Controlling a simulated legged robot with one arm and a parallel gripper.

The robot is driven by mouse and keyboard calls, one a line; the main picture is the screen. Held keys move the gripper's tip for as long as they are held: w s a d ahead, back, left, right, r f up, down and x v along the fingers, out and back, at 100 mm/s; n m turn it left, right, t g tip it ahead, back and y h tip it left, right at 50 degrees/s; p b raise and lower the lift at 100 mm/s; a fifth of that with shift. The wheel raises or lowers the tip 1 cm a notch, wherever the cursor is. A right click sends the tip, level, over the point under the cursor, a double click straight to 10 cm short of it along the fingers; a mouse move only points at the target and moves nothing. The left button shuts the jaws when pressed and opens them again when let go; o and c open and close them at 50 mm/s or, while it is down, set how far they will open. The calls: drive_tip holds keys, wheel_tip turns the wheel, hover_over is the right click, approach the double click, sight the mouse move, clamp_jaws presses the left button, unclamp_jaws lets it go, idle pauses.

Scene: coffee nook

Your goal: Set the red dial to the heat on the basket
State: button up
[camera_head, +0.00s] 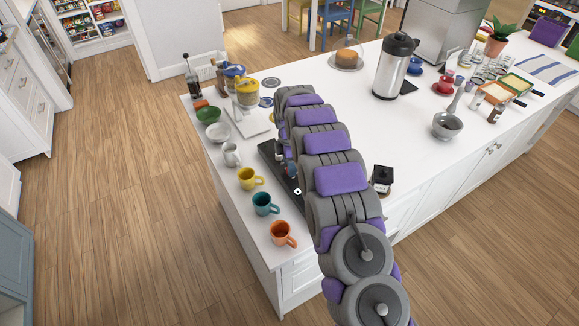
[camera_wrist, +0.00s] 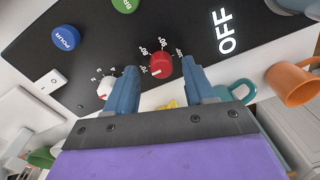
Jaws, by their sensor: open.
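The red dial (camera_wrist: 162,64) sits on a black control panel (camera_wrist: 100,50) in the wrist view. Its white mark faces the lower left, towards a small number that looks like 70. Several other small white numbers curve around it. My gripper (camera_wrist: 159,74) is open, with one blue finger on each side of the dial. I cannot tell whether the fingers touch it. In the head view my arm covers the dial and gripper, and only part of the black panel (camera_head: 269,150) shows. I cannot make out a basket or a heat marking on one.
The panel also bears a blue POUR button (camera_wrist: 66,38), a green button (camera_wrist: 125,4), a white dial (camera_wrist: 105,88) and white OFF lettering (camera_wrist: 224,30). Yellow (camera_head: 248,179), teal (camera_head: 262,203) and orange (camera_head: 281,233) mugs line the counter edge. A steel carafe (camera_head: 391,68) stands farther back.

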drive_tip(key=shift+d+f, duration=0.1)
drive_tip(key=shift+f, duration=0.65)
drive_tip(key=shift+c, duration=0.2)
clamp_jaws()
